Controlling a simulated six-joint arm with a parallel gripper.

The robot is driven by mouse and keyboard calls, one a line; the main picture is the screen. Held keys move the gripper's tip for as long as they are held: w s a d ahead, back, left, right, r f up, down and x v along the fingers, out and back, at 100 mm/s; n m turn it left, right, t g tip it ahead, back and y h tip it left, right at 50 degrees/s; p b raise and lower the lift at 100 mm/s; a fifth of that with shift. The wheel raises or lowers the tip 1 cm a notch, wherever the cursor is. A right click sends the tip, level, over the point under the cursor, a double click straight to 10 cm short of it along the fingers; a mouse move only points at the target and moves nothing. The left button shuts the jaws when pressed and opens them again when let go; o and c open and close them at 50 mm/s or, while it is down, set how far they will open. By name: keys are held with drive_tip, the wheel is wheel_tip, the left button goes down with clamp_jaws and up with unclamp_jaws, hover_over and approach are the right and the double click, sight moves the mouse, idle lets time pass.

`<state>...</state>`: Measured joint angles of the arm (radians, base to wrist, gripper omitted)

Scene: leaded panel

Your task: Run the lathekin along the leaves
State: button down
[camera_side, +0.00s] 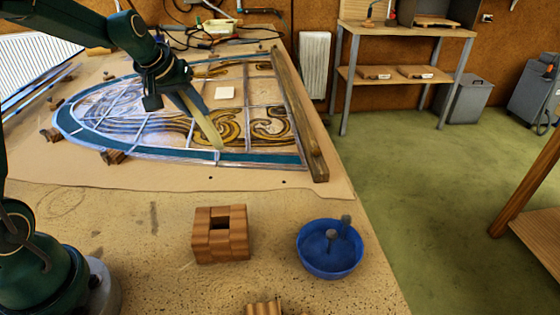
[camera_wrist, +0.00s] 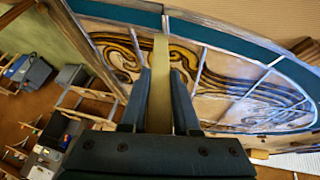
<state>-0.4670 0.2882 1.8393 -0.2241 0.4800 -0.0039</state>
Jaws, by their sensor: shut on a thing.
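The leaded panel (camera_side: 150,150) lies on the workbench, with a teal border, grey lead strips and gold scrollwork. My gripper (camera_side: 183,100) is over the panel and shut on a pale, flat stick, the lathekin (camera_side: 210,130). The lathekin slants down to the right, its tip close to the lead near the teal border at the panel's front edge. I cannot tell whether the tip touches. In the wrist view the lathekin (camera_wrist: 160,85) stands between the two fingers (camera_wrist: 158,100) and its end reaches toward the teal border (camera_wrist: 120,10).
A wooden batten (camera_side: 298,115) runs along the panel's right side, and small wooden blocks (camera_side: 113,157) sit at its edge. In front are a wooden block holder (camera_side: 220,250) and a blue bowl (camera_side: 312,262) with grey pieces.

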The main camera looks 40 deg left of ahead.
drive_tip(key=shift+f, duration=0.15)
idle(0.3)
drive_tip(key=shift+d, duration=0.1)
drive_tip(key=shift+w+d, duration=0.3)
drive_tip(key=shift+d, duration=0.2)
drive_tip(key=shift+w+d, duration=0.25)
drive_tip(key=shift+d, duration=0.2)
drive_tip(key=w+d, duration=0.3)
drive_tip(key=d, duration=0.2)
drive_tip(key=shift+w+d, duration=0.15)
drive_tip(key=shift+w, duration=0.25)
drive_tip(key=shift+d, duration=0.1)
drive_tip(key=w+d, duration=0.6)
drive_tip(key=d, duration=0.3)
idle(1.7)
